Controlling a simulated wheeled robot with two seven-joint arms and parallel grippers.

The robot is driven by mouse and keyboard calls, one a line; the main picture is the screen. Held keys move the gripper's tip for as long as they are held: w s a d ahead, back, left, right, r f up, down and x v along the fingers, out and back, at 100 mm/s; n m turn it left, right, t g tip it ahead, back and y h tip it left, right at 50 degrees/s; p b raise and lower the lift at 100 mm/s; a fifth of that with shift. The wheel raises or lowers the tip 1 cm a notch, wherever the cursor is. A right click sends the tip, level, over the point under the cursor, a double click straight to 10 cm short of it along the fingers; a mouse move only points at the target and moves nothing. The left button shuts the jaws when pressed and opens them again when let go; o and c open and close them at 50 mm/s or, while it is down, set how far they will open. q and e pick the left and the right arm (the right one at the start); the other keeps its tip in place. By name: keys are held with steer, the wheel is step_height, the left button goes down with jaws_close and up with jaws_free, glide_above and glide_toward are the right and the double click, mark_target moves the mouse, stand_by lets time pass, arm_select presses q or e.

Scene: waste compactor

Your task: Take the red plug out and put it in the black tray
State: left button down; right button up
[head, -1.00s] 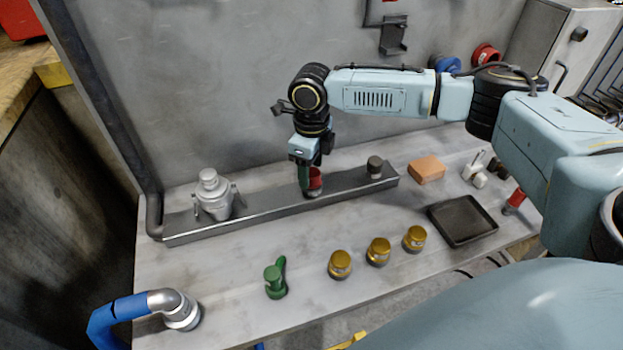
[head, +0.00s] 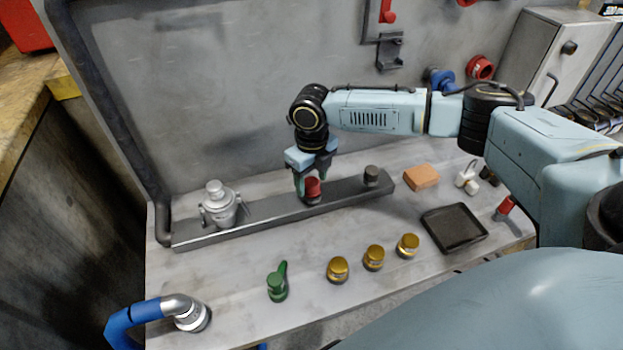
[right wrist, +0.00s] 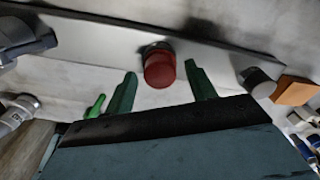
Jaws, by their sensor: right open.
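The red plug (head: 312,187) sits upright on the long grey metal bar (head: 262,213) on the bench. My right gripper (head: 312,189) is over the bar with its fingers on either side of the plug. In the right wrist view the red plug (right wrist: 159,68) shows between and just beyond the two green fingers (right wrist: 161,88), which are apart with gaps on both sides. The black tray (head: 455,228) lies empty on the right of the bench. My left gripper is not in view.
A silver fitting (head: 219,204) and a dark grey plug (head: 371,176) stand on the bar. Several brass caps (head: 373,257) and a green handle piece (head: 277,283) stand in front. An orange block (head: 421,177) lies behind the tray. A blue hose (head: 135,318) is front left.

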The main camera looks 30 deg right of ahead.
steer(key=shift+m, duration=0.4)
steer(key=m+p, duration=0.3)
steer(key=p, duration=0.1)
steer(key=shift+r+m, duration=0.15)
steer(key=shift+m, duration=0.15)
steer(key=shift+m+p, duration=0.55)
steer(key=shift+m, duration=0.25)
steer(key=m+p, duration=0.3)
steer(key=shift+m+p, duration=0.4)
steer(key=shift+m, duration=0.7)
steer(key=shift+m+p, duration=0.9)
steer(key=shift+m, duration=0.2)
steer(key=m+p, duration=0.1)
steer(key=m, duration=0.1)
steer(key=shift+m, duration=0.3)
steer(key=shift+f, duration=0.25)
